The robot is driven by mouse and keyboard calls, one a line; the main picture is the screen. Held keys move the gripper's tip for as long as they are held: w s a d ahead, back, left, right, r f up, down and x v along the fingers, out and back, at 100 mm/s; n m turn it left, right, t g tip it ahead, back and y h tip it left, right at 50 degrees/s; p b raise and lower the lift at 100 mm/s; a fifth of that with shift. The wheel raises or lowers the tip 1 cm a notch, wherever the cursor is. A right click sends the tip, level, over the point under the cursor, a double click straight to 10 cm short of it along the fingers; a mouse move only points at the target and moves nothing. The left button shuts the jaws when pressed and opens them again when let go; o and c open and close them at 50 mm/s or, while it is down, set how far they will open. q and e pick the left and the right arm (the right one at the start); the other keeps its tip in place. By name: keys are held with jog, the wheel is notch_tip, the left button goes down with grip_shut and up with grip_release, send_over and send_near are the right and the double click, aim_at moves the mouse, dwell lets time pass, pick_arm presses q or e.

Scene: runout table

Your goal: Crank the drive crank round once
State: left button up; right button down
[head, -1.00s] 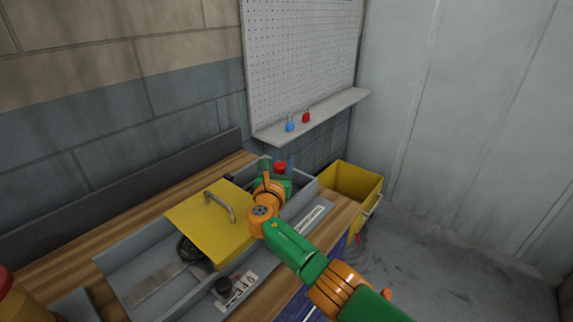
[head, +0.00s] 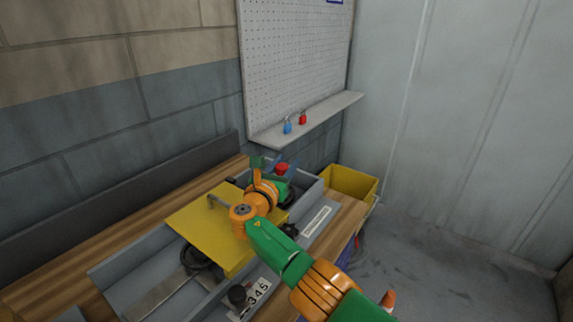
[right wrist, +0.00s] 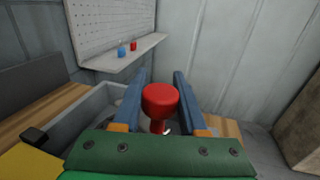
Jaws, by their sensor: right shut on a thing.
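The drive crank's red knob (head: 282,168) stands up at the far end of the grey trough on the bench. In the right wrist view the red knob (right wrist: 160,97) sits between my blue fingers. My right gripper (right wrist: 160,103) is shut on the knob. In the head view my right gripper (head: 276,174) is partly hidden by its own orange wrist, and the crank arm below the knob is mostly hidden. My left gripper is in neither view.
A yellow cover (head: 205,228) with a handle lies over the trough (head: 112,277). A black knob (head: 238,295) and a number plate (head: 257,291) are at the front. A yellow bin (head: 350,183) stands beyond the bench. Blue (head: 287,128) and red (head: 303,119) padlocks are on the shelf.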

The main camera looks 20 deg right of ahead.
aim_at(278, 173)
jog(key=c, duration=0.8)
grip_release()
jog(key=shift+r, duration=0.2)
jog(key=o, duration=0.4)
jog(key=shift+w+f, duration=0.1)
jog(key=shift+c, duration=0.2)
jog(key=shift+f, duration=0.1)
jog(key=p, duration=0.1)
jog(key=s+a+p, duration=0.1)
jog(key=p, duration=0.1)
jog(key=shift+s+a+r, duration=0.25)
jog(key=shift+a+r, duration=0.05)
jog(key=shift+r, duration=0.1)
jog(key=v, duration=0.2)
jog(key=p+v, duration=0.1)
jog(key=v, duration=0.1)
jog(key=shift+f, duration=0.35)
jog(key=shift+s+a, duration=0.3)
jog(key=shift+s, duration=0.05)
